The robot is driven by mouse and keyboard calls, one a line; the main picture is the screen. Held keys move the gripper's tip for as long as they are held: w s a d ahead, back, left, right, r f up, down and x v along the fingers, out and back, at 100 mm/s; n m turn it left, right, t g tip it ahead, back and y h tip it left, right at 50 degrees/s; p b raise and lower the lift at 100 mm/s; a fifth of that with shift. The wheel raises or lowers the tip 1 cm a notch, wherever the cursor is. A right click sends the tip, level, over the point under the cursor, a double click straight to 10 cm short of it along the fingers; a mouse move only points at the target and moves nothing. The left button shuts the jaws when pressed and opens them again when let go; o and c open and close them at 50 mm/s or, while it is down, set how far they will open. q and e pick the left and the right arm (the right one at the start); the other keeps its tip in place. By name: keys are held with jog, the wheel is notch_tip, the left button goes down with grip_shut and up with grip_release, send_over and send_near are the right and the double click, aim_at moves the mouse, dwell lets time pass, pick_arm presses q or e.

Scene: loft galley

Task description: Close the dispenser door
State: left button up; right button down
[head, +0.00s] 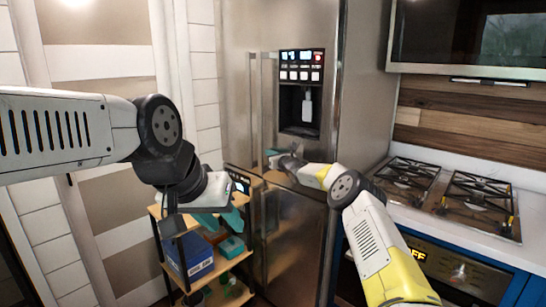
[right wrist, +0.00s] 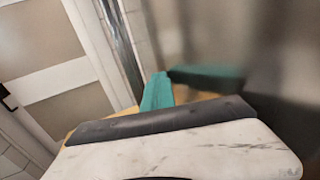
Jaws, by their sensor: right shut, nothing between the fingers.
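The dispenser door is the tall steel fridge door (head: 317,145) with a black dispenser niche (head: 299,110) and a lit control panel (head: 302,66). Long vertical handles (head: 254,100) stand at its left. I cannot tell whether it is fully flush or slightly ajar.
The wooden shelf unit (head: 236,263) stands before the fridge at the lower left, with a blue box (head: 187,258) on it. A counter with a gas hob (head: 445,193) is at the right. A white and tan panelled door (head: 100,60) is at the left.

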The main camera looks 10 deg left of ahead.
jog(key=shift+w+d+m+t+h, duration=0.3)
jog(key=shift+w+h, duration=0.1)
jog(key=shift+w, duration=0.2)
dwell(0.3)
